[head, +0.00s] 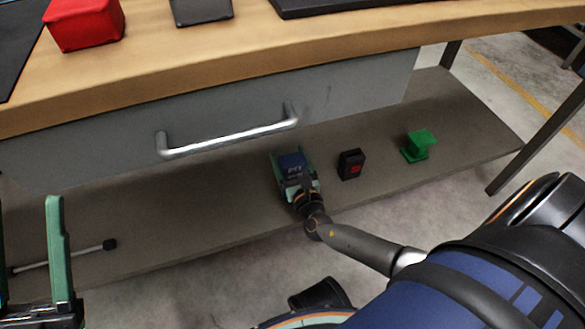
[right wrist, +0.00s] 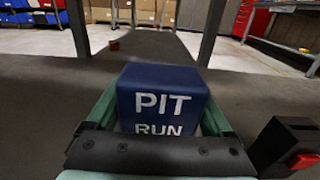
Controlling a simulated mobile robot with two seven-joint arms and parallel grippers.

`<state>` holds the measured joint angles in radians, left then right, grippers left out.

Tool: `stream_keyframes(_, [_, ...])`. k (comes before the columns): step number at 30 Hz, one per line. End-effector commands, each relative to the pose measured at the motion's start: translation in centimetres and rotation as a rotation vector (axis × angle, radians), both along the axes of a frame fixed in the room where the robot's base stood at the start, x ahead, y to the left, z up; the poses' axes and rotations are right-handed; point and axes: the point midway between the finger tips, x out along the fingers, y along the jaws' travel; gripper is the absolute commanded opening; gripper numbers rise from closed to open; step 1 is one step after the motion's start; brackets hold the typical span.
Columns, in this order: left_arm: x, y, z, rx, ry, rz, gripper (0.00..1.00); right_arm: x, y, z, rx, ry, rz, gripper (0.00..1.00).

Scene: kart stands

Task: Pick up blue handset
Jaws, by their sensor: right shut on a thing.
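The blue handset (head: 291,160) is a blocky blue thing with white "PIT RUN" lettering. It is at the lower shelf (head: 225,190) under the workbench, below the drawer handle. My right gripper (head: 293,171) is shut on it, with green fingers along its two sides. In the right wrist view the handset (right wrist: 163,92) fills the space between the fingers (right wrist: 160,112). I cannot tell whether its underside touches the shelf. My left gripper (head: 29,225) is open and empty at the lower left, partly cut off by the picture edge.
A black box with a red mark (head: 351,164) stands just right of the handset, and a green piece (head: 419,146) farther right. A dark-ended rod (head: 70,257) lies on the shelf at left. The bench top (head: 180,75) and drawer handle (head: 228,136) overhang the shelf.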

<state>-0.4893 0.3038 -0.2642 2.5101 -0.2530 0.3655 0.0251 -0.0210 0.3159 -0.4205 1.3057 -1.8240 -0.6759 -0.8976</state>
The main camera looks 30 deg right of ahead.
Motion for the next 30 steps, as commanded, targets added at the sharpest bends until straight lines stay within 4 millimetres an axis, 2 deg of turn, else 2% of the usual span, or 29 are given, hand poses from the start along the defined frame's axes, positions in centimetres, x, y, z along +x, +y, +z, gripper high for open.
stream_keyframes(2, [0.0,0.0,0.0,0.0,0.0,0.0,0.5,-0.01,0.01,-0.02,-0.001,0.0,0.001,0.56])
stream_keyframes(14, [0.0,0.0,-0.01,0.0,0.0,0.0,0.5,0.0,0.01,-0.02,-0.001,0.0,0.001,0.11])
stream_keyframes(30, [0.0,0.03,0.4,-0.002,0.001,-0.001,0.5,0.58,-0.65,0.8,-0.001,-0.003,-0.001,0.11])
